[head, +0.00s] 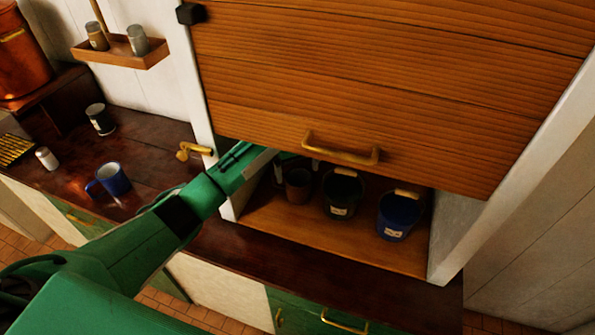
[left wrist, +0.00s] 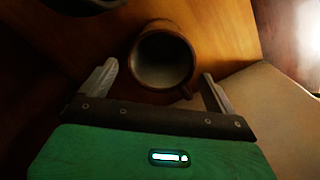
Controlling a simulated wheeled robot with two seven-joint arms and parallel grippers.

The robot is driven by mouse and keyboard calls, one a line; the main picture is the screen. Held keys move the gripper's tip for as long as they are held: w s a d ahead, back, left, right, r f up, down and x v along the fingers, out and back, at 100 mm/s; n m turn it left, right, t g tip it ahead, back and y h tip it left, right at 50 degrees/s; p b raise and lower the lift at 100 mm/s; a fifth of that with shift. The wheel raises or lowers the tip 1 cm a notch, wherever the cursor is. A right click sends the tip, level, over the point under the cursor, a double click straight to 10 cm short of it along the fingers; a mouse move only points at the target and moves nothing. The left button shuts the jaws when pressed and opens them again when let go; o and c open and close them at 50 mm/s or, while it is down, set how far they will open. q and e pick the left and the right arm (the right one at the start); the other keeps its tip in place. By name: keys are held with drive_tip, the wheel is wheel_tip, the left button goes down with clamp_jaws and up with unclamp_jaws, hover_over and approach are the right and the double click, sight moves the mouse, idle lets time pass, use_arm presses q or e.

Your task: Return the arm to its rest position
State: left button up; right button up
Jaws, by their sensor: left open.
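My left arm (head: 150,235) is green and reaches from the lower left to the cabinet. My left gripper (head: 290,160) is at the cabinet's opening, under the raised wooden door. In the left wrist view the gripper (left wrist: 159,72) is open, with its two pale fingers spread apart. A brown mug (left wrist: 164,58) stands beyond and between the fingertips, its open mouth showing. I cannot tell whether a finger touches it. In the head view the brown mug (head: 298,185) stands at the left of the cabinet shelf. My right gripper does not show.
A dark green bucket-like mug (head: 342,195) and a blue one (head: 398,216) stand on the cabinet shelf (head: 330,238). The wooden door (head: 390,100) with its brass handle (head: 340,152) hangs above. A blue mug (head: 112,180) and shakers stand on the counter at left.

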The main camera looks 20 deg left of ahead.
sight(297, 179)
use_arm(q)
drive_tip(key=shift+f, duration=0.1)
wheel_tip(297, 179, down, 8)
drive_tip(key=shift+r+p, duration=0.1)
drive_tip(key=shift+p, duration=1.05)
wheel_tip(297, 179, up, 4)
drive_tip(key=shift+s+f+b, duration=0.1)
drive_tip(key=shift+s+b, duration=0.05)
drive_tip(key=shift+b, duration=0.9)
drive_tip(key=shift+s, duration=0.45)
